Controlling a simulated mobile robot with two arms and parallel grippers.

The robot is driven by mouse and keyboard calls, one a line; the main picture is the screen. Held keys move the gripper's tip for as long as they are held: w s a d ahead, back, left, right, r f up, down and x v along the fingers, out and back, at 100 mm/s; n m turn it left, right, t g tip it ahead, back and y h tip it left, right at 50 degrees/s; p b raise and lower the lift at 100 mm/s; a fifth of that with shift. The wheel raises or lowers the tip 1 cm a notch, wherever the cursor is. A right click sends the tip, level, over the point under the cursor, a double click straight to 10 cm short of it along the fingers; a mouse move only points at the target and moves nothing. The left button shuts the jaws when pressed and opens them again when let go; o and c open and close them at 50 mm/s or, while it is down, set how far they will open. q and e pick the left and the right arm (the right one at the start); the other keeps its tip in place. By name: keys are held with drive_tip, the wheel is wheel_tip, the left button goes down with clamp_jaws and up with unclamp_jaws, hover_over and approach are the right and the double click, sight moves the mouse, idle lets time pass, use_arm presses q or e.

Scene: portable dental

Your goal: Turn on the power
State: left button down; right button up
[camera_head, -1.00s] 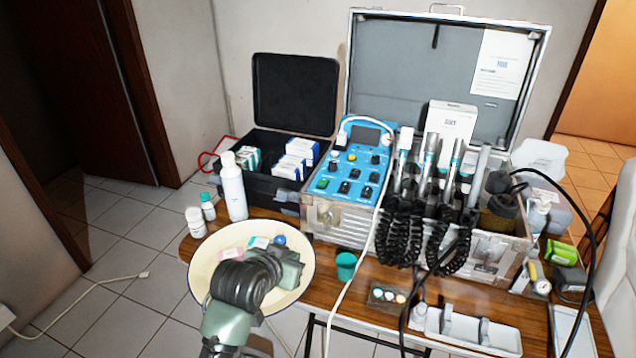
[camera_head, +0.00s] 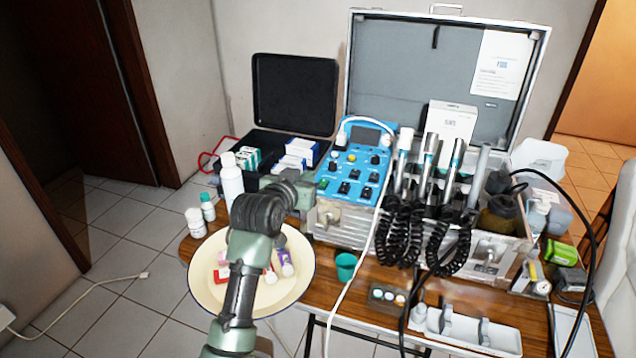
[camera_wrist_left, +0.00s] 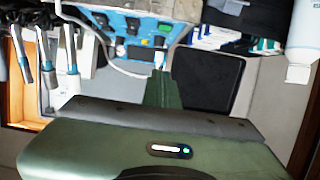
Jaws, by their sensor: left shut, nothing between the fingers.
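The blue control panel (camera_head: 352,174) stands in the open metal case, with a dark screen and several black switches and knobs. In the left wrist view the panel (camera_wrist_left: 118,22) is upside down at the top. A green switch (camera_wrist_left: 159,41) shows there near the panel's edge. My left gripper (camera_head: 306,192) is shut and empty at the panel's lower left corner. My right gripper is not in view.
A white bottle (camera_head: 231,181) and a black open box (camera_head: 294,94) are left of the panel. A cream bowl (camera_head: 207,288) lies under my left arm. Handpieces with coiled black cords (camera_head: 440,232) crowd the right. A white cable (camera_head: 375,240) hangs down the case front.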

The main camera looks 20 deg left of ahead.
use_arm(q)
hover_over(325, 179)
drive_tip(key=s, duration=0.5)
wheel_tip(325, 179, down, 3)
drive_tip(key=shift+w+a+r, duration=0.1)
drive_tip(key=shift+w+a, duration=0.05)
drive_tip(key=f, duration=0.2)
drive_tip(key=shift+s+f+p, duration=0.25)
drive_tip(key=shift+f+p, duration=0.05)
drive_tip(key=shift+f, duration=0.05)
drive_tip(key=shift+s+f, duration=0.1)
drive_tip(key=shift+f, duration=0.55)
drive_tip(key=shift+s+f, duration=0.1)
drive_tip(key=shift+f, duration=0.25)
drive_tip(key=shift+r+p, duration=0.8)
drive_tip(key=shift+p, duration=0.3)
